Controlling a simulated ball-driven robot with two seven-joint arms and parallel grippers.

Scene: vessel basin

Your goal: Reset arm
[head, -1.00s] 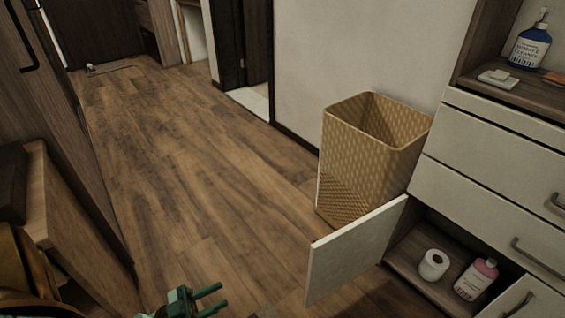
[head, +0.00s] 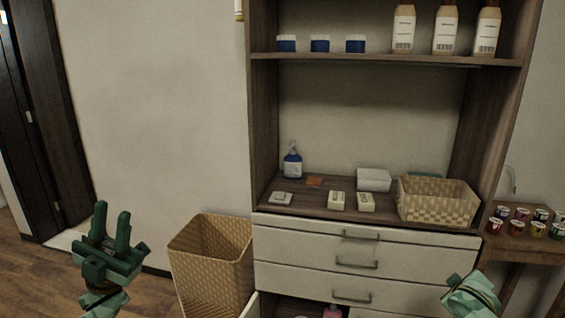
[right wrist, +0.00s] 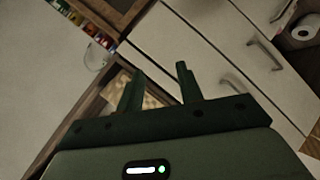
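My left gripper (head: 111,232) is raised at the lower left of the head view, fingers pointing up and apart, with nothing between them. It is in front of the wall, left of the wicker bin. My right arm shows at the lower right of the head view, in front of the drawers' right side; its fingers cannot be made out there. In the right wrist view the right gripper (right wrist: 160,83) has its two fingers apart and empty, with the cabinet and drawers beyond.
A tall wicker bin (head: 213,262) stands left of the white drawers (head: 300,248). A side table with several small cans (head: 516,213) is at right. A toilet roll (right wrist: 304,28) shows in the right wrist view.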

